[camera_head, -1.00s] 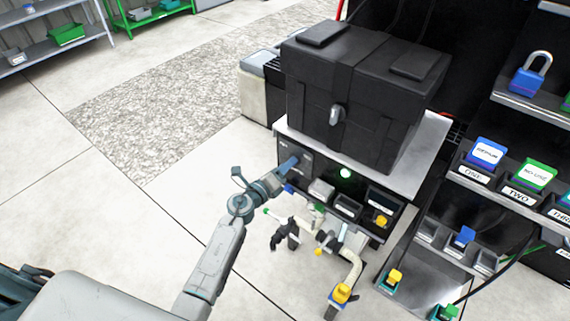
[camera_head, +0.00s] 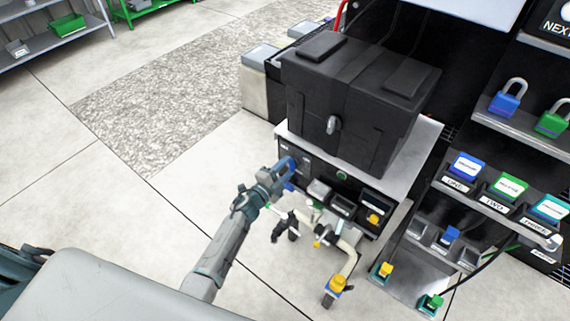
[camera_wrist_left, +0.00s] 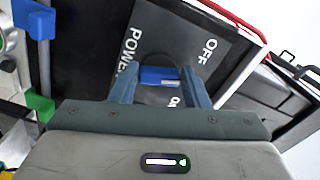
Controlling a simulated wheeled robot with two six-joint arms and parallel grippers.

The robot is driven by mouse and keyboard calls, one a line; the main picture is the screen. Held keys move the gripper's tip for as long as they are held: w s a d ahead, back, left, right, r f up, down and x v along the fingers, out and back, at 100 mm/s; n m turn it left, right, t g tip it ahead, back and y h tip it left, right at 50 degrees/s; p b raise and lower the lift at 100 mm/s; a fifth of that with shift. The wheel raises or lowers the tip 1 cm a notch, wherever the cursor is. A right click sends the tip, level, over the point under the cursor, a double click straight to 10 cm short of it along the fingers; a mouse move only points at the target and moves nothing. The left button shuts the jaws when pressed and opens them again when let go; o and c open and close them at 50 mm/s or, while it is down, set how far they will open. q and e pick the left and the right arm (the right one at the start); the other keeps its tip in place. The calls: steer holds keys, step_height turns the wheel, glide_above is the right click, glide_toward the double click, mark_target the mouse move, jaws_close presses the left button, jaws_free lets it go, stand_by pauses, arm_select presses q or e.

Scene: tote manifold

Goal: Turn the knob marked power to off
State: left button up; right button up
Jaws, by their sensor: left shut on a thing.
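The power knob (camera_wrist_left: 160,76) shows in the left wrist view as a blue bar on a dark panel (camera_wrist_left: 225,65). The panel carries the white words POWER, OFF and ON. My left gripper (camera_wrist_left: 160,92) has one finger on each side of the knob and is shut on it. In the head view my left gripper (camera_head: 284,167) reaches the left end of the front panel, below the black case (camera_head: 352,95), and hides most of the knob. A round green lamp (camera_head: 342,176) on the same front looks dark. My right gripper is not in view.
White pipes with a yellow-capped valve (camera_head: 337,285) stand below the panel. At the right, a shelf holds blue and green padlocks (camera_head: 505,102) and tagged bins (camera_head: 465,168). Open floor (camera_head: 90,180) lies to the left.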

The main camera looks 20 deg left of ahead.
arm_select(q)
steer(key=shift+f+n+p, duration=0.15)
steer(key=shift+n+p, duration=1.45)
steer(key=shift+n, duration=1)
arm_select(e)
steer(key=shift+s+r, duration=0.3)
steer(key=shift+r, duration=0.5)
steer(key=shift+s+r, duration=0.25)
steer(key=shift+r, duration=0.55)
arm_select(q)
steer(key=o, duration=1)
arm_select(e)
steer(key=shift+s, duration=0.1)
arm_select(q)
steer(key=shift+b+v, duration=0.3)
steer(key=shift+v, duration=5.15)
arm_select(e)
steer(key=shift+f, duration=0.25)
